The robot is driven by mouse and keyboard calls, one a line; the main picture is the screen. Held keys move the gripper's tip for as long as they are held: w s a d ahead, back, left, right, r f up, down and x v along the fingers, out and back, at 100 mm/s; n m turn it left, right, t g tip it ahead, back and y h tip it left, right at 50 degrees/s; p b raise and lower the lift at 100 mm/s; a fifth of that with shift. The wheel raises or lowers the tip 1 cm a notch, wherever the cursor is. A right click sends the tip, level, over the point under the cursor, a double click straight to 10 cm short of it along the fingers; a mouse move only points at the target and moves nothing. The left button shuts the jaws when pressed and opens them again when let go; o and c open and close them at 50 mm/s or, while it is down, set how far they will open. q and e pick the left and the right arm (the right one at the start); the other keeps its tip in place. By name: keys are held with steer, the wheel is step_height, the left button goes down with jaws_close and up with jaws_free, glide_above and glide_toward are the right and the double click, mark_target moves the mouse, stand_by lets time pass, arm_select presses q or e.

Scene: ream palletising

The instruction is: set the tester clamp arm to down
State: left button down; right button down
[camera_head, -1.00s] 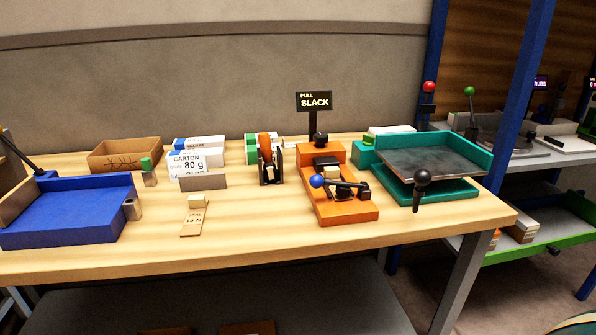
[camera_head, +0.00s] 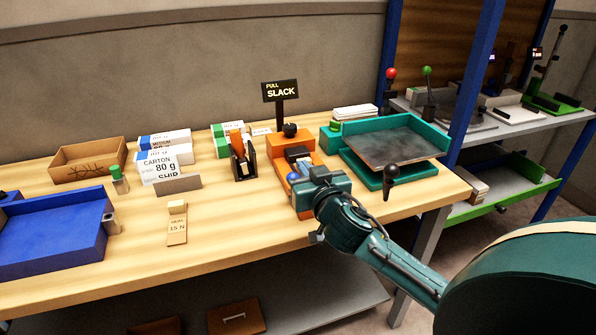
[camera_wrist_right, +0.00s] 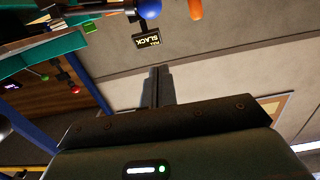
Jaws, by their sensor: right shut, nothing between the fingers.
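The orange tester (camera_head: 285,144) stands on the wooden table under a black sign reading "PULL SLACK" (camera_head: 281,91). The blue ball knob (camera_head: 293,177) of its clamp arm shows just left of my right gripper (camera_head: 318,174). My gripper hides most of the arm and the tester's front, so the arm's angle cannot be told. In the right wrist view, the shut, empty fingers (camera_wrist_right: 157,85) point toward the sign, and the blue knob (camera_wrist_right: 149,8) is at the top edge, apart from them. My left gripper is not in view.
Cartons, a blue tray (camera_head: 50,240) and a test block fill the left; bare wood lies in front.

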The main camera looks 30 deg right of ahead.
steer(key=w+f, duration=0.2)
steer(key=w+d+f, duration=0.1)
steer(key=w+f, duration=0.1)
steer(key=shift+w+f, duration=0.1)
stand_by(0.3)
steer(key=shift+a+f, duration=0.1)
